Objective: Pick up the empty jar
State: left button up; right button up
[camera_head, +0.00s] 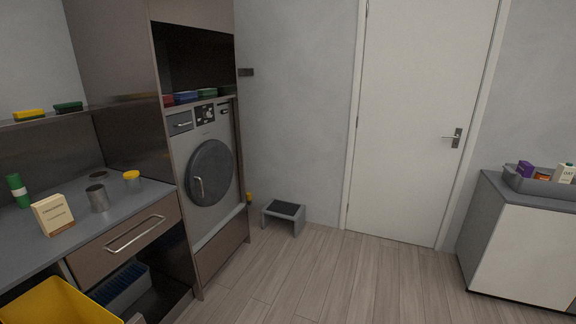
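A small jar with a yellow lid (131,181) stands on the grey counter (140,197) at the left, near the tall cabinet. Its body looks greyish; it is too small to tell whether it is empty. A plain grey metal cylinder (97,199) stands to its left and nearer to me, apart from it. A dark round item (99,176) lies behind them. Neither of my grippers is in view, and nothing on the counter is being held.
A cream box (53,215) and a green cylinder (19,190) share the counter. A step stool (283,217) stands by the wall. The middle floor is clear.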

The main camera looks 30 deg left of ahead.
aim_at(132, 180)
jog(key=i+u, duration=0.45)
jog(key=i+l+u, duration=0.1)
jog(key=i+u, duration=0.3)
jog(key=i, duration=0.25)
jog(key=i+l+u, duration=0.3)
jog(key=i+u, duration=0.15)
jog(key=i, duration=0.1)
